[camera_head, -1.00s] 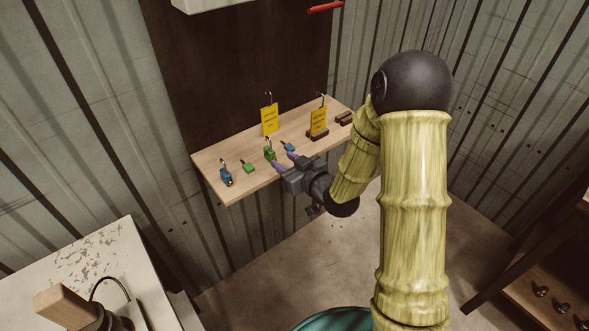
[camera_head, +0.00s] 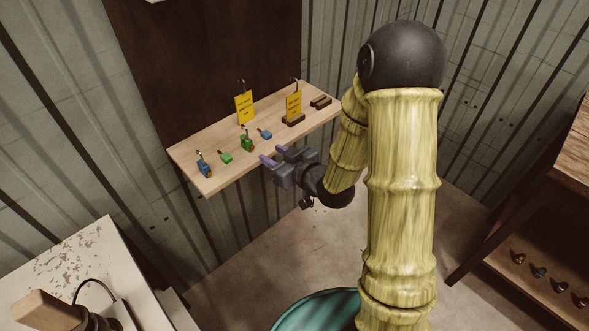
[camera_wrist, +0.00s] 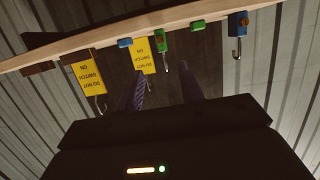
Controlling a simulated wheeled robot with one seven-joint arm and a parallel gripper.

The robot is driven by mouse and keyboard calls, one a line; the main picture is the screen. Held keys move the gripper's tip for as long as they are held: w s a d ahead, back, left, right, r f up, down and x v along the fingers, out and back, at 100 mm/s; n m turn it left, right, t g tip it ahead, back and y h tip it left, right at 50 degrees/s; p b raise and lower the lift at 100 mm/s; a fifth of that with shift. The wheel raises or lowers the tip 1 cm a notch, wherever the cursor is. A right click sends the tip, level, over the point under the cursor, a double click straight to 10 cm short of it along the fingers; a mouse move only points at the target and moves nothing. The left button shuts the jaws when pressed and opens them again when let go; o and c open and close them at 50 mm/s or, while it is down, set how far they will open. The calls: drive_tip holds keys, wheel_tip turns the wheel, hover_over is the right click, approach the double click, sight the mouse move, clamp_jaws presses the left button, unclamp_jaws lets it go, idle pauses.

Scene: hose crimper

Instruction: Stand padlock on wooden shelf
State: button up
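A green padlock (camera_head: 246,144) stands upright on the wooden shelf (camera_head: 212,183), its shackle up. A blue padlock (camera_head: 204,168) stands upright near the shelf's left end. Both show in the wrist view, which is upside down: the green one (camera_wrist: 169,31) and the blue one (camera_wrist: 236,21), shackles pointing down. My gripper (camera_head: 275,155) is open and empty at the shelf's front edge, apart from the green padlock, to its lower right in the head view. In the wrist view both fingers (camera_wrist: 162,78) show with a gap between them.
A small green piece (camera_head: 225,157) and a small blue piece (camera_head: 265,133) lie on the shelf. Yellow tags (camera_head: 244,107) (camera_head: 294,105) with hooks stand behind; dark blocks (camera_head: 320,102) sit at the right end. A dark panel (camera_head: 215,60) backs the shelf.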

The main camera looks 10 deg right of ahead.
drive_tip(key=s+d+f+m+g+h, duration=0.2)
drive_tip(key=s+d+m+g+h, duration=0.15)
drive_tip(key=s+d+h, duration=0.35)
drive_tip(key=s+d+r+m+g+h, duration=0.1)
drive_tip(key=s+d+r+m+g, duration=0.1)
drive_tip(key=s+g, duration=0.4)
drive_tip(key=s+d+m, duration=0.1)
drive_tip(key=s, duration=0.3)
drive_tip(key=shift+s+d+r, duration=0.15)
drive_tip(key=shift+s+d, duration=0.25)
